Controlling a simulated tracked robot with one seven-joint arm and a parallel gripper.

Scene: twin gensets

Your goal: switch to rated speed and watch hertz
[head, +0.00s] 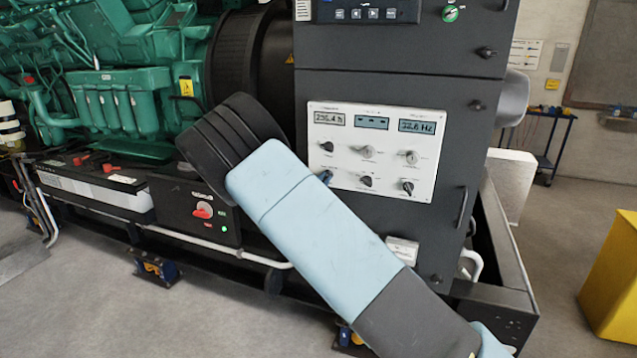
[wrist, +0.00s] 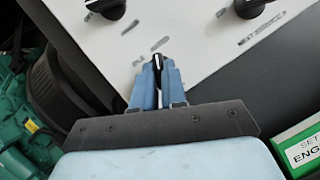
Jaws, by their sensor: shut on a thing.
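The right display (head: 416,126) shows a hertz reading, which looks like about 33 Hz; the digits are small. My gripper (wrist: 158,80) is shut on a black knob (wrist: 157,63) with a pale pointer mark. In the head view my gripper (head: 326,177) is at the panel's lower left, and my arm hides that knob and its label. Two other knobs (wrist: 107,8) (wrist: 250,7) show at the wrist view's top edge.
A lower-row knob (head: 366,181) is just right of my gripper. A box with a red rotary switch (head: 203,210) and green light is left of my arm. The green engine (head: 120,100) stands behind. A yellow object (head: 612,280) is at right; floor between is clear.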

